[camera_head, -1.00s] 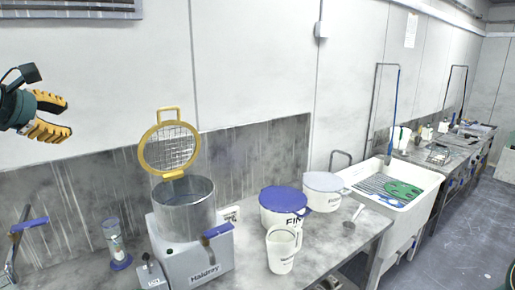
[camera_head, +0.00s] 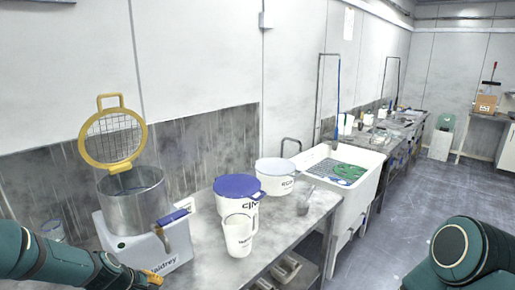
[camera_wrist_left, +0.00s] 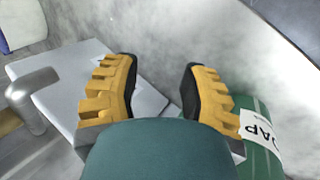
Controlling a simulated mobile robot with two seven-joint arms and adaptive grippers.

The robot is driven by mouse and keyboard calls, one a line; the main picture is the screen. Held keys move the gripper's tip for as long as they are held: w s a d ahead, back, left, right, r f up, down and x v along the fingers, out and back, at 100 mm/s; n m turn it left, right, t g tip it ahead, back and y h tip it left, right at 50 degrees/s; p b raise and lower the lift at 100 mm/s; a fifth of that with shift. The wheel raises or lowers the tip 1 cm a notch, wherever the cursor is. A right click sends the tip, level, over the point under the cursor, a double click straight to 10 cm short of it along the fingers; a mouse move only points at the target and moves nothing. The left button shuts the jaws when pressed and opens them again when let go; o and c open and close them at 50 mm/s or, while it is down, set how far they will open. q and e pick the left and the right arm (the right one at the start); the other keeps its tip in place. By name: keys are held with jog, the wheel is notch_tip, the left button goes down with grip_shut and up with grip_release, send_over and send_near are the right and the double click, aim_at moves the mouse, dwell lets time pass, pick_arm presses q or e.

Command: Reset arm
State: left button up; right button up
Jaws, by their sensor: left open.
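My left arm (camera_head: 65,262) crosses the lower left of the head view. Its gripper (camera_head: 151,277) shows yellow fingers at the bottom edge, in front of the Hallde-like grey machine (camera_head: 150,245). In the left wrist view, the left gripper (camera_wrist_left: 160,68) is open, with two yellow toothed fingers spread apart and nothing visible between them. A grey surface lies behind the fingers. My right arm (camera_head: 460,255) shows as dark green links at the lower right of the head view, and its gripper is out of frame.
The machine carries a metal bowl (camera_head: 135,205) and raised yellow guard (camera_head: 113,138). A blue-lidded tub (camera_head: 237,187), white jug (camera_head: 238,236) and white tub (camera_head: 275,178) stand right of it. A white sink (camera_head: 350,190) stands beyond. Open floor (camera_head: 415,215) lies right.

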pick_arm(q)
jog(key=s+d+f+m+g+h+b, duration=0.1)
jog(key=s+d+f+m+g+b, duration=0.2)
jog(key=s+d+f+m, duration=0.8)
jog(key=s+d+f, duration=0.7)
jog(key=d+f, duration=0.1)
jog(key=d, duration=0.3)
jog(key=shift+f+m, duration=0.25)
jog(key=shift+m, duration=0.15)
jog(key=shift+s, duration=0.1)
